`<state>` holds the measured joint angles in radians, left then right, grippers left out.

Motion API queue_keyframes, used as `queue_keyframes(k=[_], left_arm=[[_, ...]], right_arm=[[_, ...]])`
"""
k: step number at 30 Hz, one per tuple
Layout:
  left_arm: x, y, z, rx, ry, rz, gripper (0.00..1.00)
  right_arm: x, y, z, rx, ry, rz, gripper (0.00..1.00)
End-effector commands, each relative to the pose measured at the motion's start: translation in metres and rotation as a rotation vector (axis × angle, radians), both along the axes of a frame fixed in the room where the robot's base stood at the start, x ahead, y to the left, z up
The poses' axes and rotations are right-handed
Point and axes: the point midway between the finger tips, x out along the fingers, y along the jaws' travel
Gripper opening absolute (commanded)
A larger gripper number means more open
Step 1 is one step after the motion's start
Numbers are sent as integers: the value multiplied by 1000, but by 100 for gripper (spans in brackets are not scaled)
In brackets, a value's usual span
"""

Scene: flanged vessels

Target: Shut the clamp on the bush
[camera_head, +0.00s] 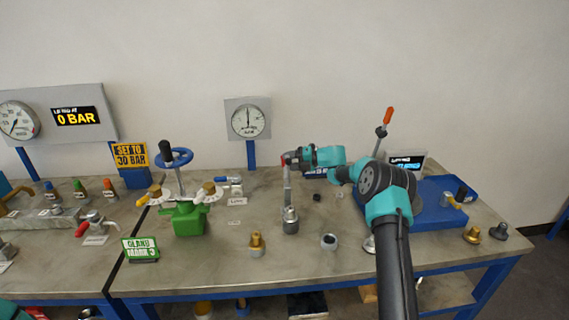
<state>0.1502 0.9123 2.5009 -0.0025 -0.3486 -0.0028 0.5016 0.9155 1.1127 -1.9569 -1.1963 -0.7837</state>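My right gripper (288,180) comes in from the right over the table's middle, small in the view. A grey upright part runs down from it to a steel fitting (290,222). I cannot tell whether the gripper's fingers are open or shut, or whether they touch the fitting. A lever with an orange handle (389,116) stands up, tilted, at the blue base (437,215) on the right; it looks like the clamp's lever. My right arm hides its lower part and whatever sits under it, so I cannot make out the bush there. My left gripper is not in view.
A green vessel (188,220) with a blue handwheel (174,157) stands left of centre. A brass fitting (256,243) and a grey ring (329,241) stand near the front. A brass piece (472,235) stands at the far right. Gauges hang behind.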

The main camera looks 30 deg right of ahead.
Motion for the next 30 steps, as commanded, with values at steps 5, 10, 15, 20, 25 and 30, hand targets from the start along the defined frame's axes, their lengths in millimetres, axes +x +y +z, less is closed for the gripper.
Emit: queue_keyframes(k=[5, 10, 15, 20, 25, 30], left_arm=[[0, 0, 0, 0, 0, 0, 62], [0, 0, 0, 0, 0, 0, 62], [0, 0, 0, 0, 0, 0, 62], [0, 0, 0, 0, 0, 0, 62], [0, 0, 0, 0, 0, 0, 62], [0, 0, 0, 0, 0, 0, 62]], right_arm=[[11, 15, -4, -1, -1, 0, 52], [14, 19, -5, 0, 0, -1, 52], [14, 19, -5, 0, 0, -1, 52], [13, 19, -5, -1, -1, -1, 40], [13, 18, -5, -1, -1, -1, 24], [13, 18, -5, -1, -1, -1, 7]])
